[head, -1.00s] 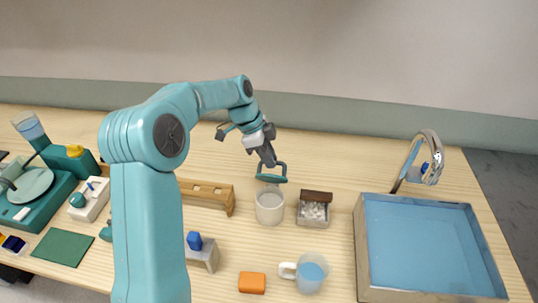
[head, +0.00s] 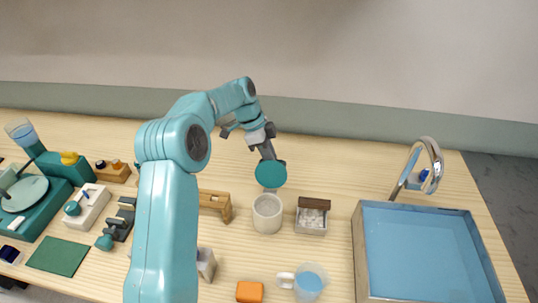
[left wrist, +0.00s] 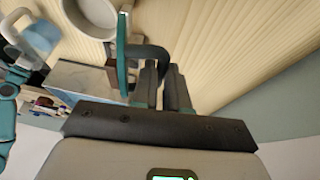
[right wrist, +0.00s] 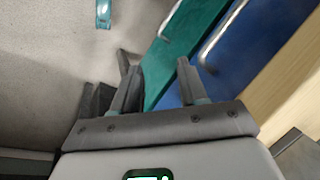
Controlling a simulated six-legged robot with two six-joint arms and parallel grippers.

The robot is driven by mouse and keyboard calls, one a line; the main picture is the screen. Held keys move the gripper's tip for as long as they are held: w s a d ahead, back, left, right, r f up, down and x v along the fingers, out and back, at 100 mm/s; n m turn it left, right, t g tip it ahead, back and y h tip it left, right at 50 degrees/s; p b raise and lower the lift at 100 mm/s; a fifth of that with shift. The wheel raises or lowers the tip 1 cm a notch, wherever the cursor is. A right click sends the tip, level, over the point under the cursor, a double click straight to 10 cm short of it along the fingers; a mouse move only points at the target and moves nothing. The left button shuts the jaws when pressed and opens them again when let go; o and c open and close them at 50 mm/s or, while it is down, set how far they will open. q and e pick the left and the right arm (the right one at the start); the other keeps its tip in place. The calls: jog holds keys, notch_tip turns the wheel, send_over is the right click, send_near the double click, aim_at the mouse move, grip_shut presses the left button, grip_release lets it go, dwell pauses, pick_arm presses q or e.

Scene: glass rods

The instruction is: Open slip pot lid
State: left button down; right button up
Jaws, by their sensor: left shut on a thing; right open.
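The slip pot (head: 267,222) is a whitish cylinder with its top open, mid-table in the head view. It also shows at the top left of the left wrist view (left wrist: 93,14). The round teal lid (head: 271,173) is clear of the pot, above and behind its rim in the head view, tilted with its flat face towards the head camera. In the left wrist view the lid (left wrist: 122,52) is nearly edge-on. My left gripper (left wrist: 163,74) is shut on its dark looped handle. My right gripper (right wrist: 157,72) is open and empty, away from the pot.
A lidded-looking box with pale bits (head: 311,222) stands just right of the pot. A mug of blue liquid (head: 310,283) and an orange block (head: 250,291) are in front. A wooden rack (head: 216,204) is left; a blue basin (head: 425,250) fills the right.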

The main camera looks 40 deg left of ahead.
pick_arm(q)
jog(key=shift+w+a, duration=0.1)
jog(key=shift+a, duration=0.1)
jog(key=shift+w, duration=0.1)
dwell(0.4)
jog(key=c, duration=1.1)
grip_release()
jog(key=shift+w+a+f, duration=0.1)
jog(key=shift+w+f, duration=0.05)
jog(key=shift+c, duration=0.2)
jog(key=p+v, duration=0.3)
jog(key=v, duration=1.3)
